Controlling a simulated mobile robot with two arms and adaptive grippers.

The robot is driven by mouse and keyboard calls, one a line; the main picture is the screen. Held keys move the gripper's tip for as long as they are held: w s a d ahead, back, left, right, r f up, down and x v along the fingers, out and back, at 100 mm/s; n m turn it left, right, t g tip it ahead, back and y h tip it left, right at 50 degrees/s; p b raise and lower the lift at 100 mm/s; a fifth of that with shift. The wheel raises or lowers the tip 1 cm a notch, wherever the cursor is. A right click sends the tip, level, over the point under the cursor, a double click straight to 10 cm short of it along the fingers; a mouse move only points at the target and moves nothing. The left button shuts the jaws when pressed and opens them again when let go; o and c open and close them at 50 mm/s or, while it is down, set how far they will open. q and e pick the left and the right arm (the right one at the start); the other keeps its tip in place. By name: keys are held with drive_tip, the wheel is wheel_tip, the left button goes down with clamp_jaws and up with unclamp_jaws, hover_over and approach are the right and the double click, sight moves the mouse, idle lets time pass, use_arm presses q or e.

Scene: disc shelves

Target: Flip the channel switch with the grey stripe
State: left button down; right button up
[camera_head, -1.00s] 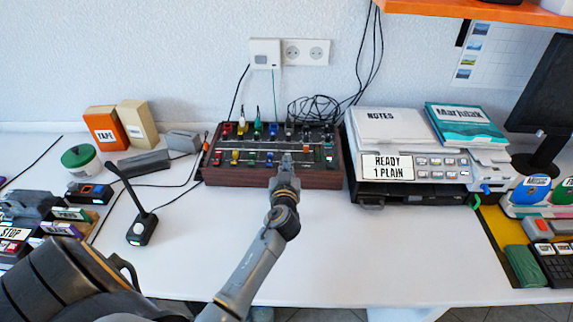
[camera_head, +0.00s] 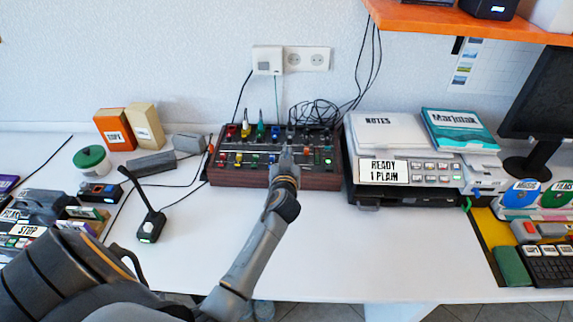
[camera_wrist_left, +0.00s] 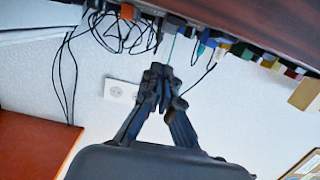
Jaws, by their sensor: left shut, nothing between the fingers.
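The mixer box (camera_head: 235,177) has dark wooden sides and stands at the middle back of the white desk. Its panel carries rows of coloured knobs or switches in red, yellow, green, blue and grey. A grey-looking one (camera_head: 291,131) stands in the back row; I cannot make out the stripe. My left gripper (camera_head: 287,157) is shut and empty over the front right part of the panel, hiding some front-row controls. In the left wrist view, its closed fingers (camera_wrist_left: 163,80) appear near the panel edge. Whether they touch a switch I cannot tell. My right gripper is not in view.
A printer (camera_head: 405,170) with papers stands close right of the mixer. A microphone (camera_head: 150,225) stands on the left, with cables and boxes behind it. Black cables (camera_head: 318,110) tangle behind the mixer. The desk front is clear (camera_head: 380,255).

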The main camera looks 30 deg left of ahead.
use_arm(q)
drive_tip(key=r+v, duration=0.1)
drive_tip(key=v, duration=0.8)
drive_tip(key=shift+d+r+b, duration=0.2)
drive_tip(key=shift+r+b, duration=0.2)
drive_tip(key=shift+s, duration=0.15)
drive_tip(key=shift+f, duration=0.1)
